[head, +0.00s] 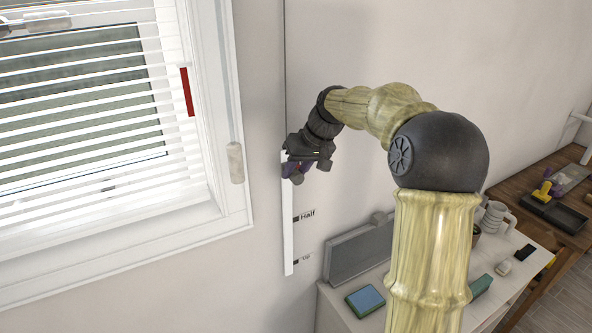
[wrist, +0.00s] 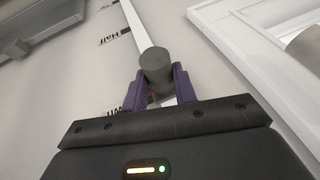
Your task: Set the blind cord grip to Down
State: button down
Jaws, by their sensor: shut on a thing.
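The blind cord grip is a grey cylinder (wrist: 155,66) between the purple fingers of my gripper (wrist: 163,88) in the wrist view. My gripper is shut on it. In the head view my gripper (head: 293,170) is at the upper end of the white upright strip (head: 289,240), and the grip is hidden behind it. The strip has a Half mark (head: 304,216) and an Up mark (head: 304,260) below my gripper. In the wrist view a partly hidden label (wrist: 114,111) lies beside the fingers; its text cannot be read in full.
A window with a white slatted blind (head: 85,110) is at left, with a beige cylindrical pull (head: 236,163) by its frame. Below right stands a white table with a blue-topped block (head: 366,299) and a grey box (head: 362,252). The wall around the strip is clear.

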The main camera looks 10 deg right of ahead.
jog(key=shift+w+r, duration=0.15)
jog(key=shift+r, duration=0.2)
jog(key=c, duration=1.4)
grip_release()
jog(key=o, duration=0.3)
jog(key=shift+f, duration=0.1)
jog(key=b+v, duration=0.3)
jog(key=v, duration=1.4)
jog(key=shift+s, duration=0.4)
jog(key=shift+d, duration=0.15)
